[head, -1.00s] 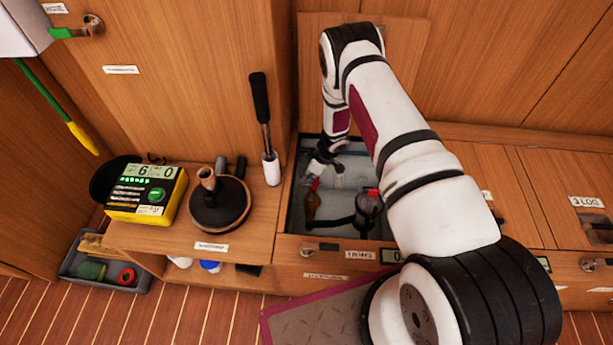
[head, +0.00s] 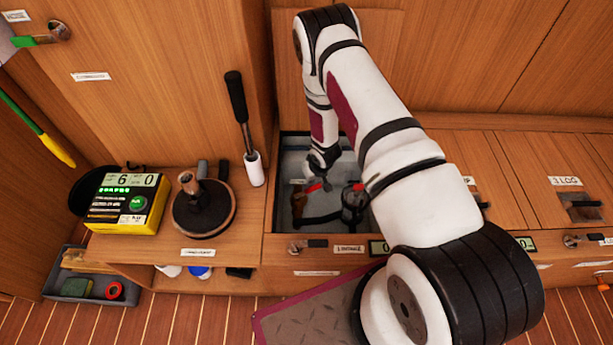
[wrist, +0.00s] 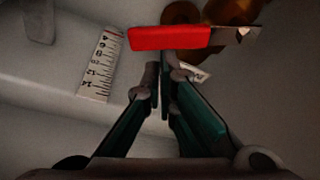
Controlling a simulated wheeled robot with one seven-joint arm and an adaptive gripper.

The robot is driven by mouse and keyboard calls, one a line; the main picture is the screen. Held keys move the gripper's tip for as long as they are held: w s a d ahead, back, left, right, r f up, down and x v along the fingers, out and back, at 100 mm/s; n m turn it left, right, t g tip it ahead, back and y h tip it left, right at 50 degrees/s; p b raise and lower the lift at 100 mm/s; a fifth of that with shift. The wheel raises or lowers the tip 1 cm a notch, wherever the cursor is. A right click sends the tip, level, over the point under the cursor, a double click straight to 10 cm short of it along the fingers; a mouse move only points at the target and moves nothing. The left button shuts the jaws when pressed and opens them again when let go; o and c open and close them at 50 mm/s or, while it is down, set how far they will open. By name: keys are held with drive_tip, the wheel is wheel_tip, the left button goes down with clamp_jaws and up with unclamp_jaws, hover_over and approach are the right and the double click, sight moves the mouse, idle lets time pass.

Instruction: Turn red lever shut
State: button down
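The red lever (wrist: 170,38) lies crosswise near the top of the wrist view, its bare metal end to the right, by a round brass-coloured fitting (wrist: 232,12). My gripper (wrist: 160,68) has its dark green fingers drawn together, with only a thin gap at the tips and nothing visible between them. The tips are right at the lever's near edge; I cannot tell whether they touch it. In the head view, the lever (head: 313,188) sits low in the open locker, above the brass fitting (head: 298,204), with my gripper (head: 325,172) just over it.
The locker's wooden front edge (head: 315,245) and walls close in around my arm. A dark fitting with a red top (head: 354,198) stands right of the lever. A white scale strip (wrist: 102,65) lies left of the fingers. A yellow meter (head: 130,203) is on the left shelf.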

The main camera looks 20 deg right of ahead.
sight(317, 187)
drive_tip(key=s+m, duration=0.1)
drive_tip(key=m, duration=0.1)
drive_tip(key=s+m+h, duration=0.1)
drive_tip(key=m, duration=0.1)
drive_tip(key=shift+s+d, duration=0.4)
drive_tip(key=shift+s, duration=0.55)
